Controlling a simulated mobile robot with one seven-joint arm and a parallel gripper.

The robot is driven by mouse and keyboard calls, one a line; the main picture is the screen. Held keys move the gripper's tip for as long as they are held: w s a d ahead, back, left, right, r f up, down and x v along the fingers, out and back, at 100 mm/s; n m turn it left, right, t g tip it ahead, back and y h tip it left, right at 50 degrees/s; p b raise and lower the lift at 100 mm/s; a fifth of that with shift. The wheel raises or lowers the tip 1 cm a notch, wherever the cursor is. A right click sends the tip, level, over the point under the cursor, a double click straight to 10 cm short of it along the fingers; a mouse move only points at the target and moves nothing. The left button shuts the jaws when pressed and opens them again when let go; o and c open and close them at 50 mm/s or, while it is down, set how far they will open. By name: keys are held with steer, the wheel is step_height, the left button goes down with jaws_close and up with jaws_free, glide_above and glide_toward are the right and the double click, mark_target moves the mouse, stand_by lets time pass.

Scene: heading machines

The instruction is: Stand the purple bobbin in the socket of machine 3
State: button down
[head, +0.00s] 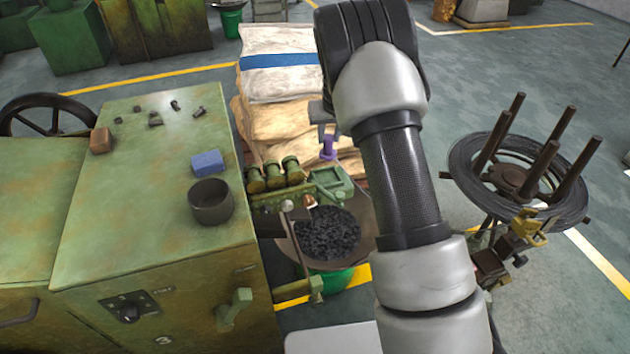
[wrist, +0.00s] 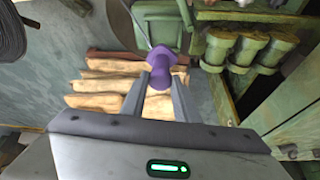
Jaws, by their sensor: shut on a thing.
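The purple bobbin (head: 328,147) is in my gripper, beside the row of green cylinders on machine 3. In the wrist view the bobbin (wrist: 160,70) sits between the two fingertips of my gripper (wrist: 160,88), which is shut on it. In the head view my arm hides most of the gripper. Machine 3 (head: 160,260) is the green cabinet at the left, with a 3 on its front. Its small green mechanism (head: 330,186) reaches out on the right, below the bobbin. I cannot make out the socket for certain.
A dark cup (head: 211,203), a blue block (head: 207,163) and a brown block (head: 101,140) stand on the cabinet top. Stacked sacks (head: 280,100) lie behind the bobbin. A bowl of dark pieces (head: 328,235) is below. A wire reel stand (head: 515,180) is at the right.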

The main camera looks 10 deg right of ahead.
mark_target(329, 156)
step_height(329, 156, down, 10)
steer(key=shift+w+r, duration=0.1)
stand_by(0.4)
steer(key=shift+f, duration=0.3)
steer(key=c, duration=1.4)
jaws_free()
steer(key=shift+r, duration=0.1)
